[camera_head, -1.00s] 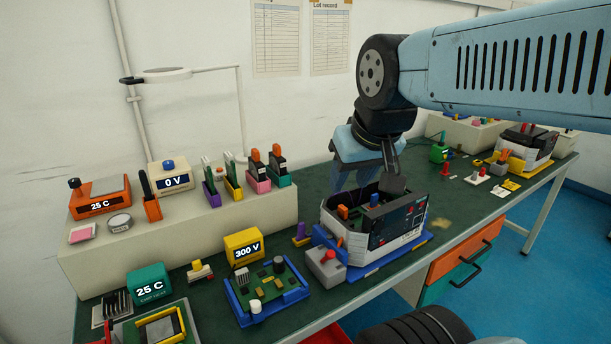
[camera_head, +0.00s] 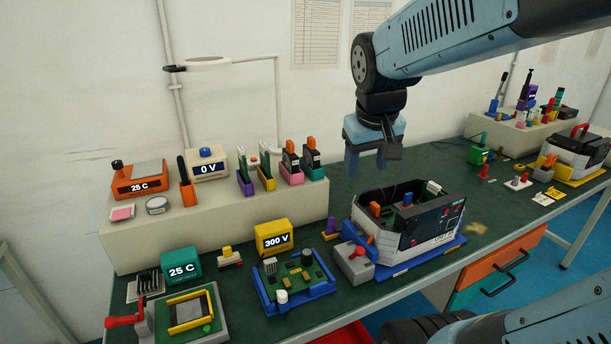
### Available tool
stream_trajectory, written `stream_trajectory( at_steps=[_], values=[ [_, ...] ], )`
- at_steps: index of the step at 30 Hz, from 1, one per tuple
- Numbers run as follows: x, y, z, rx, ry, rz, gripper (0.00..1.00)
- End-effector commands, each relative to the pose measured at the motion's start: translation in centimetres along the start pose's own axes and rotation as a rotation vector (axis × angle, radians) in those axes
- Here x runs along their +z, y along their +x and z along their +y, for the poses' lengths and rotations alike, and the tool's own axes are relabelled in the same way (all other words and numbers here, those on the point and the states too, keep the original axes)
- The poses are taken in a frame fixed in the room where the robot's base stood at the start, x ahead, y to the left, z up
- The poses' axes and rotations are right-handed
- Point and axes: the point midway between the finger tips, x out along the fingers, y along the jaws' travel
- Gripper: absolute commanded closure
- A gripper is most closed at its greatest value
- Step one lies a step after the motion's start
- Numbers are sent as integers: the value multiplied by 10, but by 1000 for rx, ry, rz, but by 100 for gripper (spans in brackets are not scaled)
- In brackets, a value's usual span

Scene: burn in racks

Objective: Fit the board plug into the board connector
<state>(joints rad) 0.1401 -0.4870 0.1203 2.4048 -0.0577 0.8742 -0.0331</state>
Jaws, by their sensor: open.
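My gripper (camera_head: 367,168) points down with its fingers apart and nothing visible between them. It hangs above and behind the left part of an open white-and-black unit (camera_head: 388,243). Inside the unit stand an orange piece (camera_head: 375,208) and a blue piece (camera_head: 407,199). A small pale piece (camera_head: 434,187) shows at its back right corner. I cannot tell which of these is the board plug or the board connector. A green circuit board (camera_head: 296,281) with several parts on it lies in a blue tray (camera_head: 272,308) left of the unit.
A grey box with a red knob (camera_head: 354,262) stands against the unit's left front. A beige shelf (camera_head: 232,223) behind holds instruments and coloured card holders. A yellow 300 V block (camera_head: 274,236) stands behind the board tray. Free green bench shows right of the unit.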

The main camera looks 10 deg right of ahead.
Motion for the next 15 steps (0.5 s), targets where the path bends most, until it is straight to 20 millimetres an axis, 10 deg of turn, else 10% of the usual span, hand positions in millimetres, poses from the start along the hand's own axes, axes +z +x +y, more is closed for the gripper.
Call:
stream_trajectory(
  at_steps=[15],
  values=[
    [-75, 102, -5, -4, -97, -204, 41]
  ],
)
